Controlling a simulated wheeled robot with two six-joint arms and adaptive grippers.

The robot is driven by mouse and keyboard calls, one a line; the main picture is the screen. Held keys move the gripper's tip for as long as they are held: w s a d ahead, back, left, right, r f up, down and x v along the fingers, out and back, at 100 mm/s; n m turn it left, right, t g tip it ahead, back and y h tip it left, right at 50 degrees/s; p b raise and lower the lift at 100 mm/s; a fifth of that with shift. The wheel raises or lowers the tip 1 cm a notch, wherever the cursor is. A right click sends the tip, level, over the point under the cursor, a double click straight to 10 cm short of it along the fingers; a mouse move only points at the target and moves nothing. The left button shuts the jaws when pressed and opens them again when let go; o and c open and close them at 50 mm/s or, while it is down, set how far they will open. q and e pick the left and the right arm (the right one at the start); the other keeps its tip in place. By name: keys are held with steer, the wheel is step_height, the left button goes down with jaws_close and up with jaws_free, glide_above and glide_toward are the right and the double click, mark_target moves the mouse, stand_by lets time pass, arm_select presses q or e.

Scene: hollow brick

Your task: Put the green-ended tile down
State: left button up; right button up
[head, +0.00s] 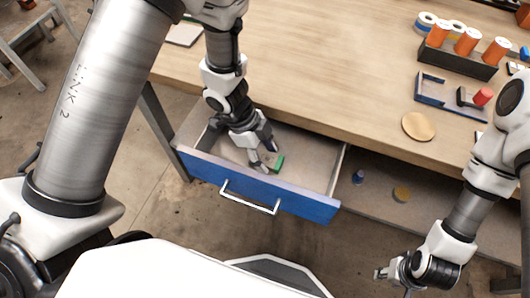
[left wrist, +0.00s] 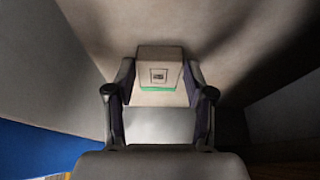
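The green-ended tile (left wrist: 160,75) is a pale block with a small dark label and a green band, between the two fingers of my left gripper (left wrist: 159,92) in the left wrist view. The fingers appear to press its sides. In the head view my left gripper (head: 264,160) reaches down into the open blue-fronted drawer (head: 255,187), and the tile's green end (head: 279,163) shows beside the fingertips. Whether the tile touches the drawer floor I cannot tell. My right gripper (head: 394,273) is low at the right, away from the drawer; its fingers are too small to read.
The wooden table (head: 330,70) lies above the drawer. A lower shelf holds a blue item (head: 358,177) and a tan disc (head: 402,194).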

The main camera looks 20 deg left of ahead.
arm_select(q)
steer(key=shift+r, duration=0.1)
steer(key=p+v, duration=0.7)
steer(key=v, duration=0.5)
steer(key=shift+r, duration=0.1)
